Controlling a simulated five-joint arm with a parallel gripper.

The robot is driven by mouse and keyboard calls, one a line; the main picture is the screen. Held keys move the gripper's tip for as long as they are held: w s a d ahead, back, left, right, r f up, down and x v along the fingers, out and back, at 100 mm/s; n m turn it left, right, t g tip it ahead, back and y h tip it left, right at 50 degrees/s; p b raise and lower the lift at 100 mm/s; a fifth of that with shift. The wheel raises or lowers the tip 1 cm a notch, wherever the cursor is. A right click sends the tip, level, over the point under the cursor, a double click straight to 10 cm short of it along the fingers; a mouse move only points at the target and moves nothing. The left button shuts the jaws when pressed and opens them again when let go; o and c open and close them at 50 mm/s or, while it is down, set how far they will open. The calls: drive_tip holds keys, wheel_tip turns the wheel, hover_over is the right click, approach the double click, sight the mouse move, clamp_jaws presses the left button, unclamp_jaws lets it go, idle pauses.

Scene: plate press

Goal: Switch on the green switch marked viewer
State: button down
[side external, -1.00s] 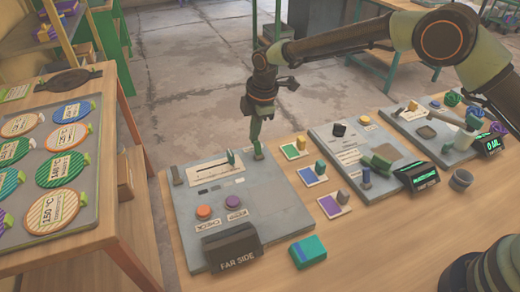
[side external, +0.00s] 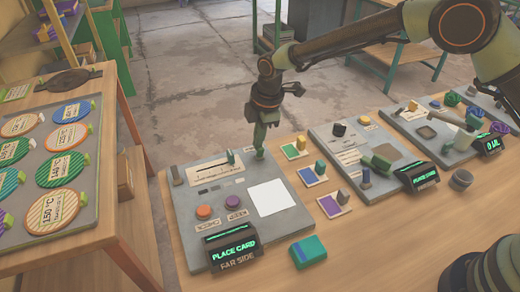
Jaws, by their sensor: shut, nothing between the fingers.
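My gripper (side external: 260,151) is shut and empty, pointing down at the far right corner of the left grey panel (side external: 215,246). Its tip is at or just above a small green piece there, probably the viewer switch; the fingers cover it and I cannot read its mark or see its position. The panel's display (side external: 232,250) is lit and reads "PLACE CARD" above "FAR SIDE". A white square (side external: 268,198) glows on the panel.
The panel also has a teal slider knob (side external: 231,157), an orange button (side external: 204,212) and a purple button (side external: 233,201). A teal block (side external: 308,251) lies in front. Small coloured cards with blocks stand to the right, before another panel (side external: 345,135).

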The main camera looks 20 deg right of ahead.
drive_tip(key=shift+r, duration=0.1)
wheel_tip(320, 180, up, 7)
drive_tip(key=w, duration=0.1)
drive_tip(key=shift+w, duration=0.15)
idle(0.7)
drive_tip(key=s+d+r+m+t, duration=0.1)
drive_tip(key=s+d+r+m, duration=0.4)
drive_tip(key=d+r, duration=0.2)
drive_tip(key=s+d+r+m+t, duration=0.1)
drive_tip(key=s+d+r+m, duration=0.3)
drive_tip(key=d+r, duration=0.35)
drive_tip(key=s+d+f+m+t, duration=0.1)
drive_tip(key=s+d+m, duration=0.8)
drive_tip(key=s, duration=0.5)
drive_tip(key=shift+s+d+f+t+h, duration=0.3)
drive_tip(key=shift+d+f+t+h, duration=0.05)
drive_tip(key=shift+f+t+h, duration=0.05)
